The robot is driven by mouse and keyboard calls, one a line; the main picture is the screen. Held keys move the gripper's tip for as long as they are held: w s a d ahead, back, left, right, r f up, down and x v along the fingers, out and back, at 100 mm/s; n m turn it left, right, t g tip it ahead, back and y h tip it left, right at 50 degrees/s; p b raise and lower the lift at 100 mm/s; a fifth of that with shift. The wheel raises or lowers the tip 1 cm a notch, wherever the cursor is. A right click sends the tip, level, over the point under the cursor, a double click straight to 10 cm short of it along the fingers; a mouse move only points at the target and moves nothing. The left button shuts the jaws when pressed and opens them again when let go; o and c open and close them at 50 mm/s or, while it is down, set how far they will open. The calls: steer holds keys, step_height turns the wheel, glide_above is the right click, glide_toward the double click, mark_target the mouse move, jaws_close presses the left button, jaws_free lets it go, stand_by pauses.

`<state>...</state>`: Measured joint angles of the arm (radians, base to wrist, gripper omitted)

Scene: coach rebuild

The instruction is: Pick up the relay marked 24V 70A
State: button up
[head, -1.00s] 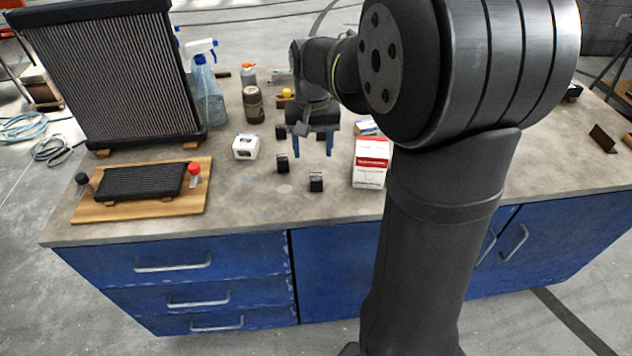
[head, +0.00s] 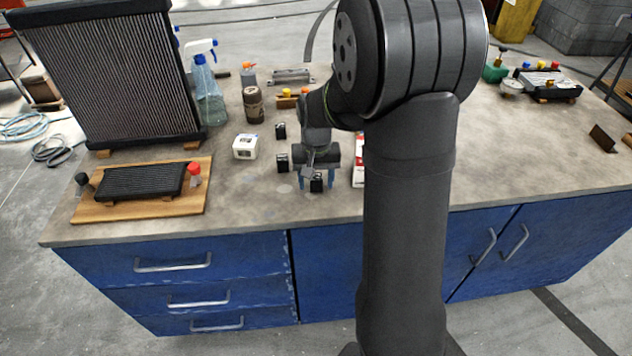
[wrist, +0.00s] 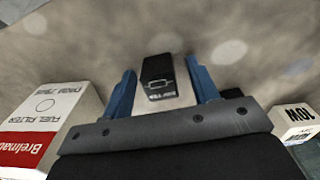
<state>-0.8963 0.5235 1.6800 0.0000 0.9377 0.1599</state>
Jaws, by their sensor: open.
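A small black relay (head: 316,185) stands on the bench near its front edge. In the wrist view this relay (wrist: 158,78) lies between the two blue fingers, with gaps at both sides; the print on its pale face is too small to read surely. My gripper (head: 316,181) is open, pointing down around it, and also shows in the wrist view (wrist: 162,88). A second black relay (head: 282,162) stands to the left and a third relay (head: 280,131) further back. Their markings cannot be read.
A red and white fuel filter box (wrist: 42,125) stands left of my gripper in the wrist view. A white box (head: 245,147), a brown bottle (head: 253,105) and a wooden board (head: 140,207) are on the bench (head: 520,150). The front edge is close.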

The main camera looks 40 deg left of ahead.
steer(key=c, duration=1.1)
steer(key=shift+o, duration=0.2)
steer(key=shift+r, duration=0.1)
